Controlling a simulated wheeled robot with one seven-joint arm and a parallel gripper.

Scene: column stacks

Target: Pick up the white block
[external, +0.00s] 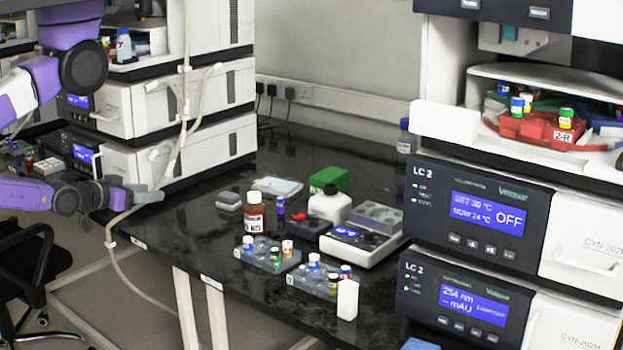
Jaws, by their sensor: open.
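A white block (348,300) stands upright on the black bench near its front edge, just right of a small vial rack (312,282). My gripper (150,197) is at the left, at the end of my purple arm, beside the lower left instrument stack. It is open, with nothing seen in it, and well apart from the block. Its fingers are small in the view, so their gap is hard to make out.
A second vial rack (264,256), a brown bottle (254,220), a white bottle (329,204) and a white device (362,243) crowd the bench. Instrument stack (468,220) walls in the right. A hanging tube (178,150) runs close to my gripper. The left front bench is clear.

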